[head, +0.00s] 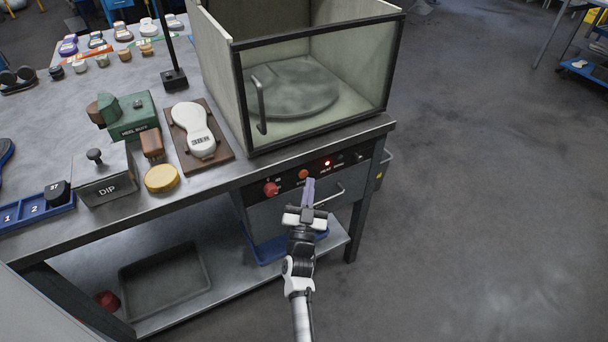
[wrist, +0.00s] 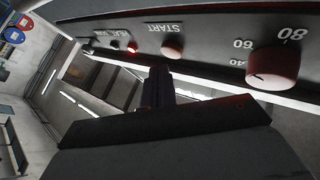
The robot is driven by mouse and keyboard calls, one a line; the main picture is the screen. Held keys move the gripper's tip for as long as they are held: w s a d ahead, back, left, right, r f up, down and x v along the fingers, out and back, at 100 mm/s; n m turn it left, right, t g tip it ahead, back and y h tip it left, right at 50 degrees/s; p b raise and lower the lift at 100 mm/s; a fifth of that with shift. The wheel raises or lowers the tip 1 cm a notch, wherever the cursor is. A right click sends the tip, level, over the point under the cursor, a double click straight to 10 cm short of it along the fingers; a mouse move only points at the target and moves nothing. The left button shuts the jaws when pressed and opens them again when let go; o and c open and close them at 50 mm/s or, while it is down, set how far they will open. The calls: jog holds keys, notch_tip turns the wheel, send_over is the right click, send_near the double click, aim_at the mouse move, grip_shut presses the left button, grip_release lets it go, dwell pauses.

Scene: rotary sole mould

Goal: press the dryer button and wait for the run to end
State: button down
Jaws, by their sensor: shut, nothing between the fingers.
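The dryer (head: 315,95) is a box with a glass front on the bench, its window closed and a round plate (head: 295,88) inside. On the panel below, the orange-red START button (head: 303,174) sits right of a red dial knob (head: 271,188). The button also shows in the wrist view (wrist: 172,48), beside the knob (wrist: 272,78). A small red lamp (wrist: 133,47) glows; the lamp beside it is dark. My gripper (head: 309,182) is shut and empty, its tips (wrist: 160,70) close in front of and slightly below the button. I cannot tell whether they touch it.
A bar handle (head: 330,195) crosses the drawer below the panel. A white sole mould (head: 194,130) lies on a brown board left of the dryer, near a yellow disc (head: 162,178) and the DIP box (head: 103,178).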

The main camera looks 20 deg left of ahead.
jog(key=s+d, duration=0.1)
jog(key=d, duration=0.1)
jog(key=s+d, duration=0.2)
dwell(0.3)
dwell(0.5)
